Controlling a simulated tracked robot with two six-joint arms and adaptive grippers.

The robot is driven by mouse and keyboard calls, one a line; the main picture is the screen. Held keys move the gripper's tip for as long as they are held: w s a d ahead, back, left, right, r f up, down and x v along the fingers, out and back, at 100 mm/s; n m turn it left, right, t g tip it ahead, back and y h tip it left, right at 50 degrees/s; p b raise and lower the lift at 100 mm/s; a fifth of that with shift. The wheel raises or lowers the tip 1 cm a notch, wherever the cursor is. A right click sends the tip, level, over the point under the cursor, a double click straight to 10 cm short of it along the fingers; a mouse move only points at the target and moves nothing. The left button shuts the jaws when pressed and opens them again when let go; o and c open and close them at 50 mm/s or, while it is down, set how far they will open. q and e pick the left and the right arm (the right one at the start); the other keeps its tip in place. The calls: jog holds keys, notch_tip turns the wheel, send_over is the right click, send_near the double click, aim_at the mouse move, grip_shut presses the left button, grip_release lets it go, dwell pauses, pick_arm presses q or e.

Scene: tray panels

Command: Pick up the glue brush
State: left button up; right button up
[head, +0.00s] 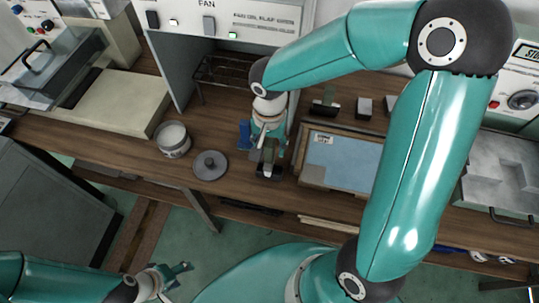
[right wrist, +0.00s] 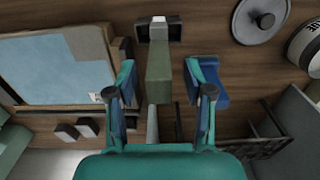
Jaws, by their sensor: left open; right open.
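What seems to be the glue brush, a grey-green block-like piece (right wrist: 158,78) with a pale rod (right wrist: 152,123) in line with it, lies between the fingers of my right gripper (right wrist: 164,74) in the right wrist view. I cannot tell whether block and rod are one piece. In the head view the grey-green piece (head: 268,155) is partly hidden by my right gripper (head: 268,147), which points down over it, open, with gaps on both sides. My left gripper (head: 176,281) is open and empty at the lower left, away from the bench.
A grey tin (head: 173,140) and a round knobbed lid (head: 210,165) stand left of my right gripper. A blue block (right wrist: 215,88) is close beside one finger. A dark holder (right wrist: 158,28) adjoins the green piece. A wooden tray (head: 313,175) with a blue panel lies to the right.

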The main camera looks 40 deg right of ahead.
jog(key=shift+f, duration=1.4)
grip_shut()
jog(key=shift+r, duration=0.1)
